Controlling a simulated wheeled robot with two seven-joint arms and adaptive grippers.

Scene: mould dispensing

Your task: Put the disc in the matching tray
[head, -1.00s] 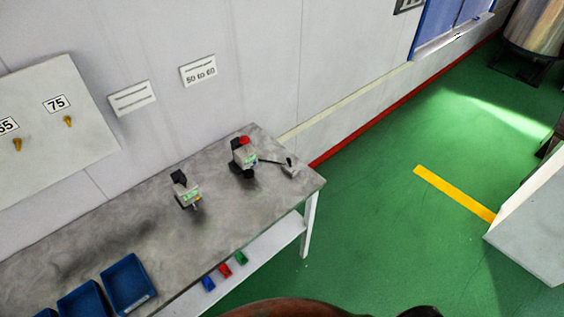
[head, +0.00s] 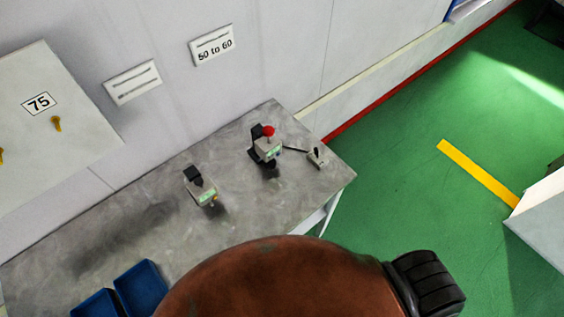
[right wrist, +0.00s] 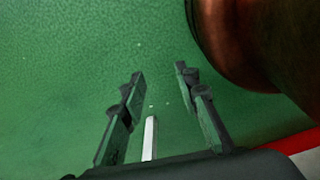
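No disc can be made out in these frames. Blue trays stand at the lower left of the grey table (head: 110,228) in the head view: one tray (head: 140,288) shows partly, and another tray (head: 94,304) is cut by the bottom edge. Their labels are not in view. My right gripper (right wrist: 160,75) shows in the right wrist view with its fingers apart and nothing between them, above green floor. My left gripper is in neither current view. A large brown rounded part at the bottom, likely my own body, hides the table's front.
A small device (head: 203,188) with a green display and a red-topped device (head: 264,146) stand on the table. A wall panel (head: 58,160) bears "75" and yellow pegs. Green floor (head: 400,180) is open to the right.

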